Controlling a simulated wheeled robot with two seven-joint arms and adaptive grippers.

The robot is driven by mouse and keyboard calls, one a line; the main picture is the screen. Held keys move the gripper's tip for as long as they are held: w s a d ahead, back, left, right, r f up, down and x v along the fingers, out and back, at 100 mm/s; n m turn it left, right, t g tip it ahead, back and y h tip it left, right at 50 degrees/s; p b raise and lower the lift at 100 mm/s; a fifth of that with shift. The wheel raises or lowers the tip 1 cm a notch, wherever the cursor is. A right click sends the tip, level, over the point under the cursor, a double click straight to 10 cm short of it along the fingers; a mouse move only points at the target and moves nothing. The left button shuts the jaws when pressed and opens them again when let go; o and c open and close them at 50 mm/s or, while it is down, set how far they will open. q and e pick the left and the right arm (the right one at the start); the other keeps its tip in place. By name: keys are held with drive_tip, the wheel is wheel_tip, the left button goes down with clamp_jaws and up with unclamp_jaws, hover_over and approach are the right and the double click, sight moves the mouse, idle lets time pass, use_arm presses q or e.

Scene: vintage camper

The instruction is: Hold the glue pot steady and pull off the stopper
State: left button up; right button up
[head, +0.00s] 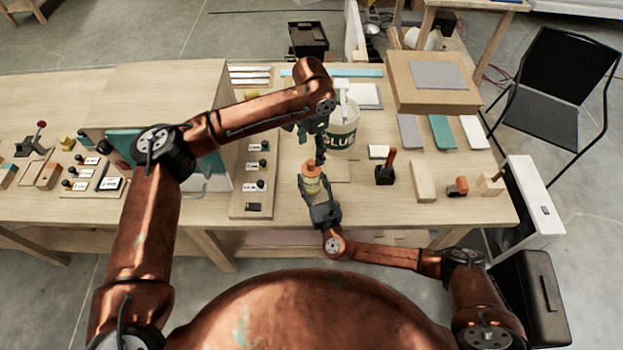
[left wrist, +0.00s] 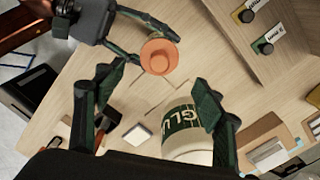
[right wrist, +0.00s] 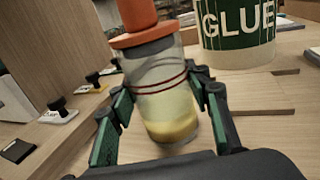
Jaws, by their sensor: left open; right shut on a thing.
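The glue pot is a small clear glass jar (right wrist: 162,108) with yellowish glue low inside and red bands around it. Its orange stopper (right wrist: 144,22) sits in the top; it also shows in the head view (head: 311,169) and from above in the left wrist view (left wrist: 158,56). My right gripper (right wrist: 160,92) is shut on the jar's sides, with the jar upright or slightly tilted. My left gripper (left wrist: 161,76) is open and empty above the stopper, its fingers apart and not touching it. In the head view the left gripper (head: 313,150) is just beyond the stopper.
A large white-and-green GLUE bucket (head: 341,132) stands close behind the pot. A dark stamp-like tool (head: 386,168) and a wood block (head: 422,181) are to the right. A wooden board (head: 252,165) with several knobbed stamps lies to the left.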

sight(311, 162)
use_arm(q)
drive_tip(key=shift+f, duration=3.9)
drive_tip(key=shift+c, duration=0.5)
clamp_jaws()
drive_tip(key=shift+s+f, duration=0.1)
drive_tip(key=shift+r, duration=1.6)
drive_tip(key=shift+r, duration=0.1)
